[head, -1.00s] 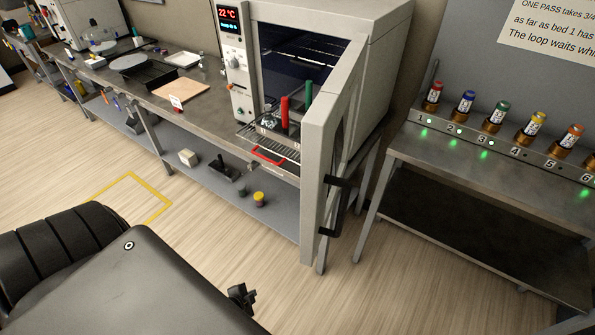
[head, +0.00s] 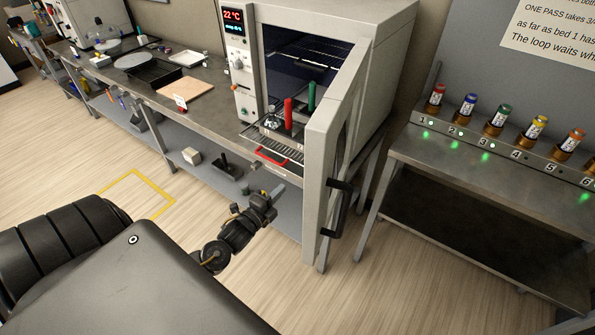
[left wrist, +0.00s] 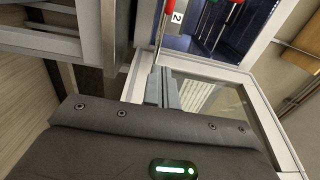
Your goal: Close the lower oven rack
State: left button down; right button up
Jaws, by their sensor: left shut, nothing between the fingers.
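The oven (head: 335,50) stands open at the bench end, its door (head: 335,130) swung out toward me. The lower rack (head: 262,142) is slid out of the chamber, its red handle (head: 272,155) at the front. A red cylinder (head: 288,113), a green cylinder (head: 311,96) and a small glass vessel (head: 271,120) are on it. My left gripper (head: 276,192) is shut and empty, below and in front of the red handle, left of the door. In the left wrist view its fingers (left wrist: 162,88) point toward the oven opening. My right gripper is not in view.
The door's black handle (head: 337,207) sticks out on the right. The bench (head: 150,92) runs left, with a lower shelf (head: 175,160) holding small items. A side table (head: 480,165) with several numbered bottles stands at right. The floor in front is clear.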

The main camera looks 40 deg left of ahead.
pick_arm(q)
jog(key=w+p, duration=0.2)
jog(key=w, duration=0.8)
jog(key=shift+w, duration=0.2)
jog(key=shift+w+a, duration=0.1)
jog(key=shift+a, duration=0.05)
